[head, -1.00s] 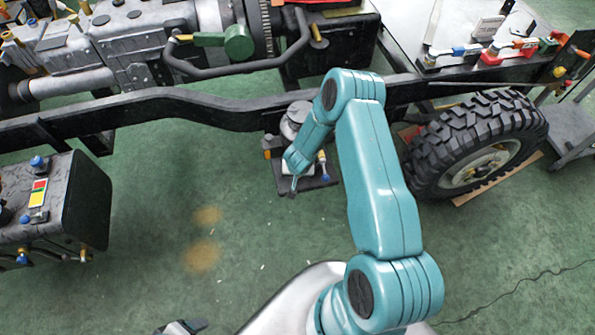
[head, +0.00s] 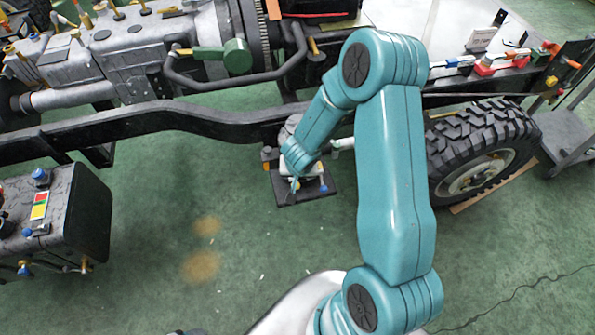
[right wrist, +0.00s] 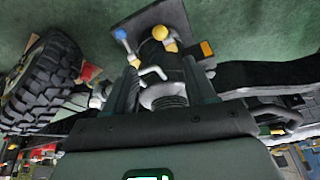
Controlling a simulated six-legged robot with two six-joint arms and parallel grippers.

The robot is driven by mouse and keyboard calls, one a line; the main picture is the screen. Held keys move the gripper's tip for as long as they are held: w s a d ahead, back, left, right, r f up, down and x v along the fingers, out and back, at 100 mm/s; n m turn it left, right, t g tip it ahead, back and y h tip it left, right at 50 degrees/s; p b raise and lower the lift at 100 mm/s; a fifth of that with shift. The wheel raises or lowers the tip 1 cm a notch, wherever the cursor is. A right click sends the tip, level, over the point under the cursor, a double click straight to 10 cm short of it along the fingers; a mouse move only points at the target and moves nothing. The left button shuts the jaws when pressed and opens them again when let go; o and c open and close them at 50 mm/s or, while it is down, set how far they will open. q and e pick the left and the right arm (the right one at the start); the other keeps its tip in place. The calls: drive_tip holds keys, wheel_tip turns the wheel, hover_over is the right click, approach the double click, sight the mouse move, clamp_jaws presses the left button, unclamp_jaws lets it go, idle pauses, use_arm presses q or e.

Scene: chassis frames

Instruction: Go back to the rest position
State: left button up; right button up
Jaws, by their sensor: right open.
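My right arm reaches up from the bottom of the head view, its teal links bent at a raised elbow. My right gripper (head: 292,187) is small in that view, pointing down beside a jack-like unit with a dark base plate (head: 312,190). In the right wrist view the two dark fingers of the right gripper (right wrist: 158,68) stand apart. The unit, with blue and yellow knobs (right wrist: 160,34), shows between and beyond them. I see nothing held; contact with the unit cannot be told. My left gripper is not in view.
A black chassis rail (head: 160,117) crosses the scene with a grey engine (head: 130,50) behind it. A treaded wheel (head: 485,150) stands right of my arm. A black tank (head: 75,210) is at left. The green floor (head: 150,280) is clear at lower left.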

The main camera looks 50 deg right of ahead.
idle(0.4)
drive_tip(key=s+a+f+n+g+y, duration=0.1)
drive_tip(key=s+a, duration=0.3)
drive_tip(key=a, duration=0.4)
drive_tip(key=s+a+f+n+y, duration=0.3)
drive_tip(key=s+a+n, duration=0.1)
drive_tip(key=a, duration=0.4)
drive_tip(key=s+a+f+n+g+y, duration=0.1)
drive_tip(key=s+a, duration=0.3)
drive_tip(key=a, duration=0.5)
drive_tip(key=shift+s+f+n+g+y, duration=0.2)
drive_tip(key=shift+f+n+g+y, duration=0.1)
drive_tip(key=shift+f+n+y, duration=0.45)
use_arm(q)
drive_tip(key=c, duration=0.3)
use_arm(e)
drive_tip(key=shift+c, duration=1.2)
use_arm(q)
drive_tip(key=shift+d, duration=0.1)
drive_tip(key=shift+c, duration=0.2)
use_arm(e)
drive_tip(key=shift+d, duration=0.15)
